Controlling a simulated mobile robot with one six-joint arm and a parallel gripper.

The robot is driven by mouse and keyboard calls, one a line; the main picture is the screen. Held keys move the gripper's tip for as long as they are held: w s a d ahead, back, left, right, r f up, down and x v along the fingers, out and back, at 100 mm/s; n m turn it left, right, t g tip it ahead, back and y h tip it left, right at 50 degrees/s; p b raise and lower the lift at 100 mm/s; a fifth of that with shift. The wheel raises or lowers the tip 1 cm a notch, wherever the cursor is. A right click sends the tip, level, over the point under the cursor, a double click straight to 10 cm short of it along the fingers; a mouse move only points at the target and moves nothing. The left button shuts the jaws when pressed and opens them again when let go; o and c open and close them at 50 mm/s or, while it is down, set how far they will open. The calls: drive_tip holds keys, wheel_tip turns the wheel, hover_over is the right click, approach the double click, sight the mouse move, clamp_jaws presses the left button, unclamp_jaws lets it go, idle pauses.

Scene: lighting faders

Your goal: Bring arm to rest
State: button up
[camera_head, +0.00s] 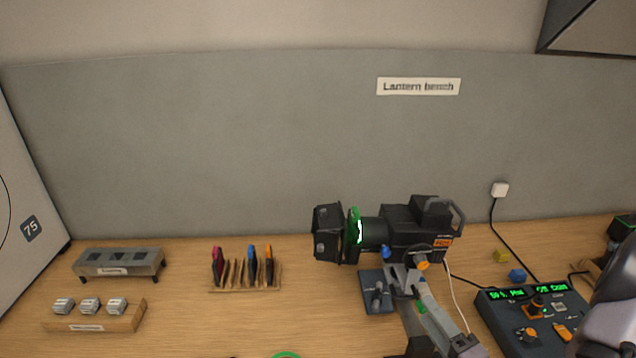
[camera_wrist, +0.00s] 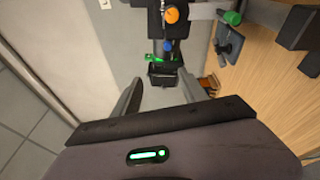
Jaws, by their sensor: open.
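My gripper (camera_wrist: 157,88) shows in the wrist view with its two grey fingers apart and nothing seen between them. The black lantern (camera_head: 400,230) with a green-rimmed front stands at the middle right of the bench in the head view. A grey jointed support with orange, blue and green knobs (camera_head: 422,264) is in front of it. The lantern front also shows beyond my fingers in the wrist view (camera_wrist: 163,75); the gap to it is hard to tell. A grey rounded part of my arm fills the lower right edge of the head view.
A control console (camera_head: 510,335) with a green display sits at lower right, beside yellow and blue blocks (camera_head: 517,275). A wooden rack (camera_head: 245,289) holds coloured pieces. A grey slotted stand (camera_head: 118,263) and a labelled wooden block (camera_head: 95,322) are at left.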

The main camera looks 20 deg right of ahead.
drive_tip(key=w+a+r+n+g+y+b, duration=0.2)
drive_tip(key=a+n+g+y+b, duration=0.3)
drive_tip(key=a+n+y, duration=0.9)
drive_tip(key=s+a+f+n+g+h+b, duration=0.35)
drive_tip(key=s+a+n+g, duration=0.35)
drive_tip(key=n, duration=0.5)
drive_tip(key=s+a+f+n+g+h+b, duration=0.3)
drive_tip(key=s+a+n+g+h, duration=0.2)
drive_tip(key=a+n, duration=0.5)
drive_tip(key=d+r+n+t+h, duration=0.1)
drive_tip(key=n, duration=0.3)
drive_tip(key=d+r+n+t+h+b, duration=0.1)
drive_tip(key=d+n+t, duration=0.1)
drive_tip(key=n, duration=0.1)
drive_tip(key=d+r+n+t+h+b, duration=0.1)
drive_tip(key=n+h, duration=0.1)
drive_tip(key=n, duration=0.2)
drive_tip(key=shift+w+d+n, duration=0.2)
drive_tip(key=shift+d+n, duration=0.1)
drive_tip(key=shift+d, duration=0.1)
